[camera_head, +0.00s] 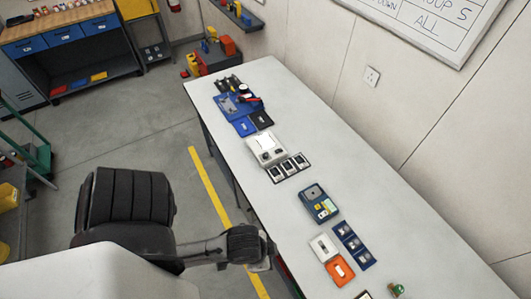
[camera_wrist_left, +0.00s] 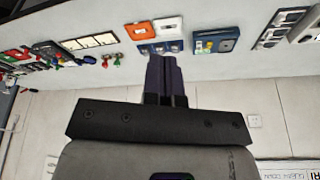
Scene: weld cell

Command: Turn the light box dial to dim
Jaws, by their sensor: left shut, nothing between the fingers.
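A white light box (camera_head: 266,147) with a bright panel and small dark knobs on its front side sits on the long table, near the middle. Its dial setting is too small to read. What looks like the same box is cut off at the right edge of the left wrist view (camera_wrist_left: 307,25). My left gripper (camera_head: 268,252) is low in the head view, beside the table's front edge, well apart from the box. In the left wrist view its fingers (camera_wrist_left: 166,65) are together and empty. My right gripper is not in view.
Dark-framed cards (camera_head: 288,168) lie beside the light box. A blue device (camera_head: 318,203), a white card (camera_head: 323,247), an orange card (camera_head: 339,271) and a blue strip (camera_head: 354,244) lie closer to my gripper. A blue tray (camera_head: 229,107) is farther off. The table's wall side is clear.

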